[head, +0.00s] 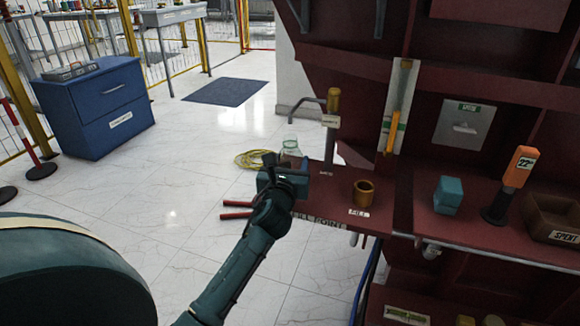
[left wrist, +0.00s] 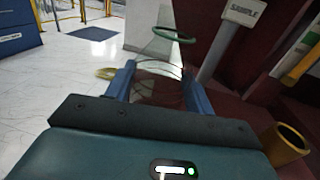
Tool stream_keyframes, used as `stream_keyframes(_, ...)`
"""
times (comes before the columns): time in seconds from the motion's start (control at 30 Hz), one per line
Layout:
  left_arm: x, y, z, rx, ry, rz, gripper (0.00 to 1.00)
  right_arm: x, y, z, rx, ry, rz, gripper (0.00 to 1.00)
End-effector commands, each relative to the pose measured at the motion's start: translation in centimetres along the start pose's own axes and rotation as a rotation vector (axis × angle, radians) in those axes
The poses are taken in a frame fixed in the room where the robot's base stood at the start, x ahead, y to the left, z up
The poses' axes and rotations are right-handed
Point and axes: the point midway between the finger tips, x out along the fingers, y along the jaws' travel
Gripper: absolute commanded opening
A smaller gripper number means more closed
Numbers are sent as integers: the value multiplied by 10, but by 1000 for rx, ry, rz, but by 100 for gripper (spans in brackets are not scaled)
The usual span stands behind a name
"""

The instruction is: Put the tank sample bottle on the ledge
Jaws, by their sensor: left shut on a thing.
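A clear bottle with a greenish rim (head: 290,147) shows just beyond my left gripper (head: 288,166) in the head view. In the left wrist view the bottle (left wrist: 158,70) stands between the two blue fingers of the left gripper (left wrist: 160,84), which is shut on it. Its lower part is hidden by the gripper. The dark red ledge (head: 335,200) lies right beside the gripper, with its left end partly behind the hand. I cannot tell whether the bottle touches the ledge. My right gripper is not in view.
A brass cup (head: 363,193) stands on the ledge near a "FILL" label. A spout post with a "SAMPLE" sign (left wrist: 245,12) rises behind. A teal block (head: 448,195), an orange-topped device (head: 518,168) and a "SPENT" bin (head: 552,218) are right. Red-handled tool (head: 237,209) lies on the floor.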

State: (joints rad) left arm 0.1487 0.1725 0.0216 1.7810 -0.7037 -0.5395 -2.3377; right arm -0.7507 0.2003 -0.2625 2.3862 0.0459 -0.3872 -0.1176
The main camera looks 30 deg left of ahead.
Motion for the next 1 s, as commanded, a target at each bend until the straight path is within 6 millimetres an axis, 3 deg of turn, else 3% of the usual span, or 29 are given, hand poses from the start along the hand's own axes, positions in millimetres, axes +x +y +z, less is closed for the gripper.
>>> stream_keyframes(0.33, 0, 0, -1, 2, -4, 0, 24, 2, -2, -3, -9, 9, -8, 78)
stream_keyframes(0.37, 0, 0, -1, 2, -3, 1, 55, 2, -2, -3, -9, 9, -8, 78)
stream_keyframes(0.6, 0, 0, -1, 1, -3, 1, 74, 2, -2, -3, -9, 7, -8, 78)
stream_keyframes(0.9, 0, 0, 3, -1, -4, 0, 75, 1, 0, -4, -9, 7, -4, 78)
stream_keyframes(1.0, -11, 0, 2, 2, -2, -1, 75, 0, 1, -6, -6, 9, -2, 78)
